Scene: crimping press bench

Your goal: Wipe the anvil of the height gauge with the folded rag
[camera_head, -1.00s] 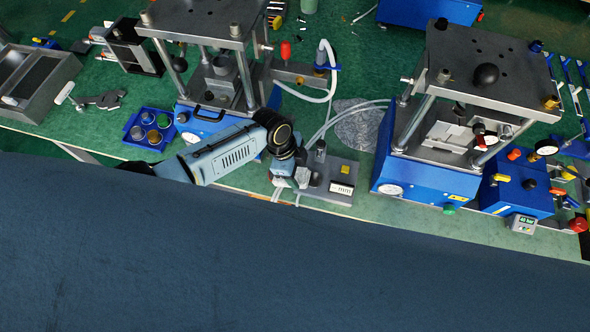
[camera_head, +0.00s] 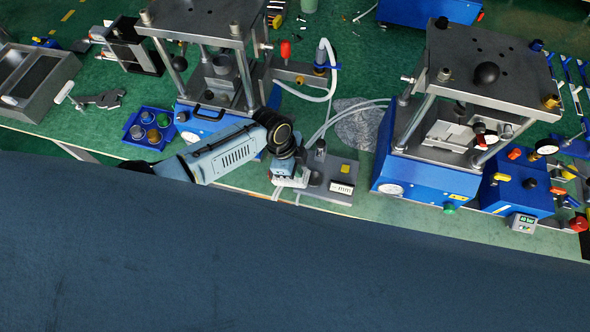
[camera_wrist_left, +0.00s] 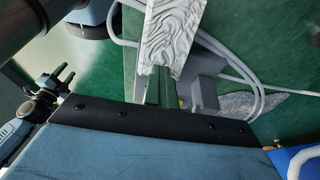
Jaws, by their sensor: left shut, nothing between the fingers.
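The height gauge (camera_head: 325,190) stands near the bench's front edge, a flat grey base with a dark post, a yellow button and a small white display. My left gripper (camera_head: 288,180) points down at its left end; its fingers are hard to make out in the head view, and it is shut. Which part is the anvil I cannot tell. A pale slab with a wavy pattern (camera_wrist_left: 172,32), possibly the folded rag, fills the top middle of the left wrist view; I cannot tell whether it touches the gauge.
A press (camera_head: 205,75) stands behind my left arm, and another press (camera_head: 425,175) stands to the right. A crumpled grey sheet (camera_head: 358,125) and pale hoses (camera_head: 335,112) lie behind the gauge. A blue tray of small cups (camera_head: 150,128) is at left.

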